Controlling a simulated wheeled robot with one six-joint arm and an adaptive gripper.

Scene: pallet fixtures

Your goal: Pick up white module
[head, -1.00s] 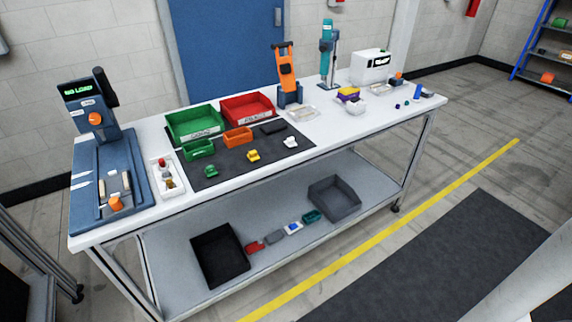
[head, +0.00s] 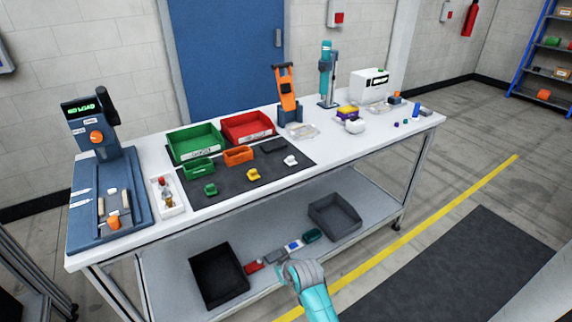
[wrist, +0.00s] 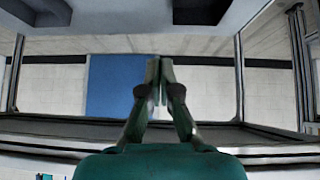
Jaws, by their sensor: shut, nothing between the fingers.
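A small white piece (head: 290,160) lies on the dark mat on the tabletop, right of a yellow piece (head: 253,174) and a green piece (head: 210,189). I cannot tell which of the two is the white module. My gripper (head: 283,268) is in front of the lower shelf, near that row, and apart from the mat. In the wrist view its fingers (wrist: 159,68) are shut together and empty.
A black bin (head: 219,277) and a grey bin (head: 335,217) stand on the lower shelf with a red block (head: 253,267) in the row between. Green (head: 195,143) and red (head: 247,127) trays stand on the tabletop (head: 340,150). The table edge overhangs the shelf.

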